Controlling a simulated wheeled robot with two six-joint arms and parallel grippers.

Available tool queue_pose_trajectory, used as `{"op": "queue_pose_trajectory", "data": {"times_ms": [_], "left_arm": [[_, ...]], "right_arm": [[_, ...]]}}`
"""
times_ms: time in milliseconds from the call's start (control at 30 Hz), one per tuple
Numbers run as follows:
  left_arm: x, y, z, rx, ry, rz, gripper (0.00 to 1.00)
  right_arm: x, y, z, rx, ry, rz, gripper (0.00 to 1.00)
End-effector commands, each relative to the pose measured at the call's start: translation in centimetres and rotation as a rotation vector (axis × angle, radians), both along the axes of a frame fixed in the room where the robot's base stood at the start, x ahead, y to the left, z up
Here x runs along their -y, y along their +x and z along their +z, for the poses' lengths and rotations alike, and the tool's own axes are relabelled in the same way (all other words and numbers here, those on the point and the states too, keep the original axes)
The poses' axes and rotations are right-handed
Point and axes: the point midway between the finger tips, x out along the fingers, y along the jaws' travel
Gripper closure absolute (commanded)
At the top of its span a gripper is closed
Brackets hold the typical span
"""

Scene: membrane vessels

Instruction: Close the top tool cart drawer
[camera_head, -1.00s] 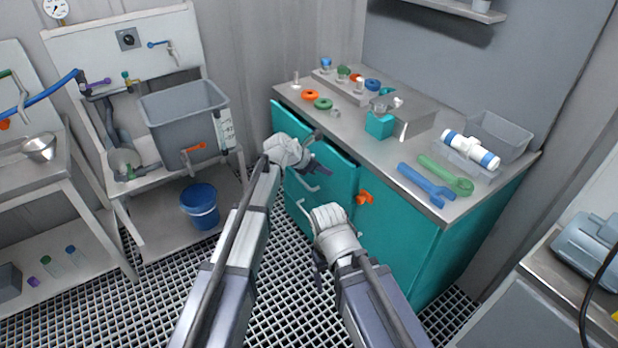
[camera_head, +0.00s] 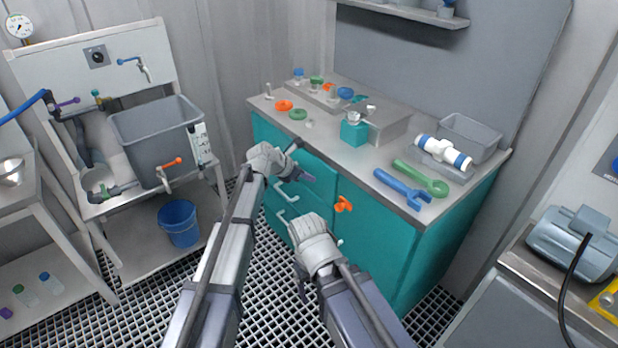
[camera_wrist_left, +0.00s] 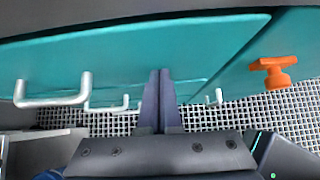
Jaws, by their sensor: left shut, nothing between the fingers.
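The teal tool cart (camera_head: 375,247) stands at centre right under a grey worktop. Its top drawer front (camera_head: 322,179) looks close to flush with the cart; my left arm partly covers it, so a small gap is hard to rule out. My left gripper (camera_head: 303,176) is shut and empty, its fingertips at the top drawer front. In the left wrist view the shut fingers (camera_wrist_left: 158,85) point at the teal front (camera_wrist_left: 130,58), right of its grey handle (camera_wrist_left: 55,93). My right gripper (camera_head: 303,280) hangs low before the cart, its fingers mostly hidden.
An orange latch (camera_head: 343,204) sits on the cart front, right of the drawers. A blue wrench (camera_head: 402,188), a green wrench (camera_head: 420,178) and a white-blue vessel (camera_head: 443,152) lie on the worktop. A blue bucket (camera_head: 179,222) stands left; grating floor between is open.

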Motion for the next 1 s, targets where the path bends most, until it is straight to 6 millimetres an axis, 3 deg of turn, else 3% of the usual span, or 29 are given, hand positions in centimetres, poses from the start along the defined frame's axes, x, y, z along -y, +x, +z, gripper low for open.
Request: {"op": "queue_pose_trajectory", "data": {"times_ms": [167, 200, 500, 700, 1000], "left_arm": [[-3.4, -2.4, 0.0, -0.003, 0.004, 0.001, 1.0], [-3.8, -2.6, 1.6, -0.004, 0.005, 0.001, 1.0], [-7.1, -4.8, 5.5, -0.005, 0.007, -0.001, 1.0], [-8.4, -5.6, 6.7, -0.006, 0.007, -0.001, 1.0], [-8.9, -5.9, 7.0, -0.005, 0.007, -0.003, 1.0]], "right_arm": [[0.0, 0.0, 0.1, 0.0, 0.0, 0.0, 0.21], [0.0, 0.0, 1.7, 0.0, 0.0, 0.0, 0.21], [0.0, 0.0, 5.6, 0.0, 0.0, 0.0, 0.21], [0.0, 0.0, 6.9, 0.0, 0.0, 0.0, 0.21], [0.0, 0.0, 7.1, 0.0, 0.0, 0.0, 0.21]]}}
